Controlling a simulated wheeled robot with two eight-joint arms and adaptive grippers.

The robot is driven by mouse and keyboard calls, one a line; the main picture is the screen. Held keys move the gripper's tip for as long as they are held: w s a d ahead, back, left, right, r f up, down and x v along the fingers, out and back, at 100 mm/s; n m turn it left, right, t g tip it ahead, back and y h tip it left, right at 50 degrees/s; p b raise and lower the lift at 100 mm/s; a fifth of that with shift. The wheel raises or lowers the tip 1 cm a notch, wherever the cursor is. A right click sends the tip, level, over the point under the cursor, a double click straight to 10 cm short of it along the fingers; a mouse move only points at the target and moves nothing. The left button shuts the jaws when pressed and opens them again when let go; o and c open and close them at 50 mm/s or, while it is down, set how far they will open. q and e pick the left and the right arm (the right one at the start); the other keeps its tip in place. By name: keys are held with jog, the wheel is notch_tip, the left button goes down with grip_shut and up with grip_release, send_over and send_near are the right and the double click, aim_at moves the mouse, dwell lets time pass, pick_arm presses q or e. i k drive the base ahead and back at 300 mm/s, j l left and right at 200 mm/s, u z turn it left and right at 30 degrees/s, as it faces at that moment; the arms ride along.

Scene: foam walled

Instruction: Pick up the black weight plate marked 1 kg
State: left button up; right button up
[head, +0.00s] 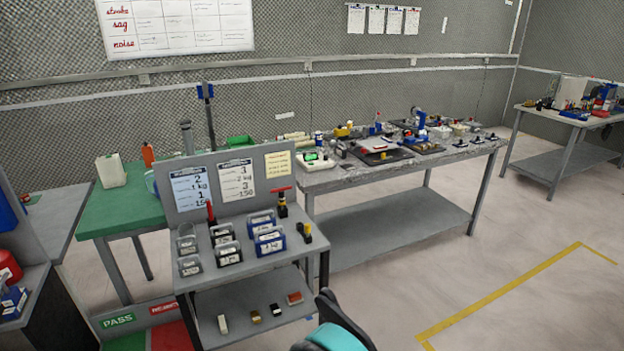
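A small grey table (210,285) holds several block-like weights with white labels. Two blue ones are at the right, a back one (262,222) and a front one (270,242). The labels are too small to read, so I cannot tell which is marked 1 kg.
A board with printed sheets (233,177) rises behind the weights. Small blocks (256,317) lie on the lower shelf. A long cluttered bench (350,180) and a green table (120,213) stand behind. A black and teal object (335,335) is cut off at the bottom. Open floor lies right.

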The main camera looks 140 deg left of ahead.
aim_at(231, 256)
jog(key=u, duration=5.3)
